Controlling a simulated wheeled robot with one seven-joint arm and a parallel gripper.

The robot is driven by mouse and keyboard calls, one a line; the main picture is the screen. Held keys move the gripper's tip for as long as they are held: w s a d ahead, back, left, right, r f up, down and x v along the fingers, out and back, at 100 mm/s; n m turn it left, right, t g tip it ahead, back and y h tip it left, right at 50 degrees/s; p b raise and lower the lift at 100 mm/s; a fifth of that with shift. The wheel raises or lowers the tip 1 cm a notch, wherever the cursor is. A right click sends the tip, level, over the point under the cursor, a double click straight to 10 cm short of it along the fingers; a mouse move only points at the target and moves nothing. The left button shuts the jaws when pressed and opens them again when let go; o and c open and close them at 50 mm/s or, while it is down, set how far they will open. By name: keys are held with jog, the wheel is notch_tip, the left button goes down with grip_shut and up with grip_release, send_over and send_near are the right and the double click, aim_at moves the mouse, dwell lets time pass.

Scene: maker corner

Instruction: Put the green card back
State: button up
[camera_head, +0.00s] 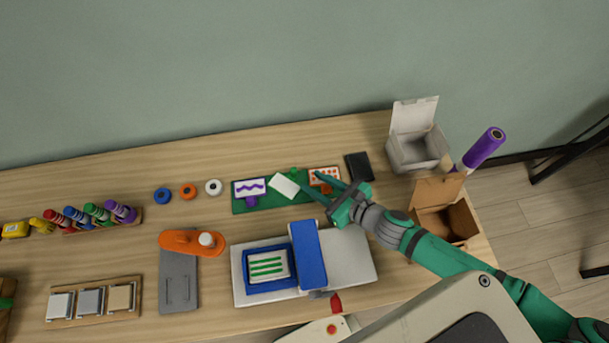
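A white card with green stripes (268,264) lies in a blue frame (260,285) on a white-based device (355,258). On a green mat (270,204) lie a card with a purple wavy line (249,188) at the left, a tilted plain white card (284,186) in the middle, and a card with orange dots (324,175) at the right. A small green piece (294,170) shows just above the plain card. My gripper (310,180) is over the mat's right part, its fingers apart, between the plain and dotted cards. It looks empty and partly hides the mat and dotted card.
A raised blue panel (309,255) stands on the device. A black block (359,167), a white box (414,152) and an open cardboard box (443,210) are to the right. An orange-handled tool (188,242) and a tray of swatches (94,302) are left. Tape rolls (188,191) lie at the back.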

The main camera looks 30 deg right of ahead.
jog(key=shift+v, duration=2.2)
jog(key=shift+s, duration=0.1)
